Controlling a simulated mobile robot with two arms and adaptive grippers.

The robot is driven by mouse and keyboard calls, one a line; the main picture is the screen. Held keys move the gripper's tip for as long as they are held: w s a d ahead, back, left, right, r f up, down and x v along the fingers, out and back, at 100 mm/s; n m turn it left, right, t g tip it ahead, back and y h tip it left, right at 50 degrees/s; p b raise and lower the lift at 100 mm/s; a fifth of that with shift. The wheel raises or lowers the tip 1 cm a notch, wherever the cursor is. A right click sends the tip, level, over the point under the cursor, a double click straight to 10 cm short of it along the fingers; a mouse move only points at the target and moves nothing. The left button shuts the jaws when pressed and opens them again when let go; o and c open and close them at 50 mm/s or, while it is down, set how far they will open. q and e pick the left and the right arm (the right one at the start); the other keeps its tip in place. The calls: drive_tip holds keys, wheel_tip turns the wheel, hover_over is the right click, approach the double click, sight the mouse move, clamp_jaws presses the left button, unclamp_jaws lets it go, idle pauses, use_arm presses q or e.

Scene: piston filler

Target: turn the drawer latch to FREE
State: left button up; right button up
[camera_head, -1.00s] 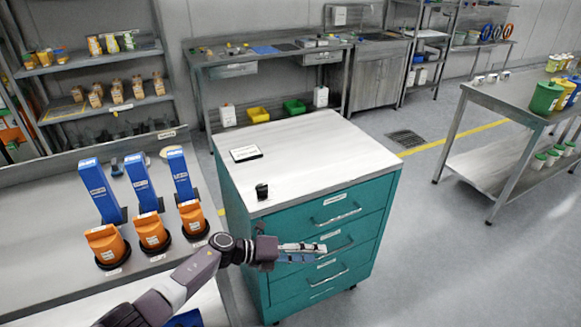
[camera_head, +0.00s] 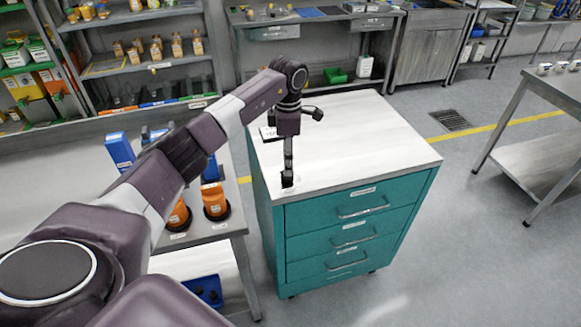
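The teal drawer cabinet (camera_head: 345,215) has a white top and a stack of drawers with bar handles. The small black drawer latch (camera_head: 287,180) stands on the top at its front left corner. My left gripper (camera_head: 288,168) points straight down with its fingertips at or just above the latch. The fingers are seen edge-on, so I cannot tell whether they are open or shut, or whether they touch the latch. Its turned position and any FREE mark are too small to read. My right gripper is not in view.
A card (camera_head: 268,134) lies on the cabinet top, partly behind my arm. A bench with orange and blue dispensers (camera_head: 215,201) stands to the left. A steel table (camera_head: 545,110) is at the right. The cabinet top right of the latch is clear.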

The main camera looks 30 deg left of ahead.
use_arm(q)
drive_tip(key=shift+f+p, duration=0.45)
drive_tip(key=shift+f, duration=1.8)
drive_tip(key=shift+c, duration=0.4)
drive_tip(key=c, duration=1)
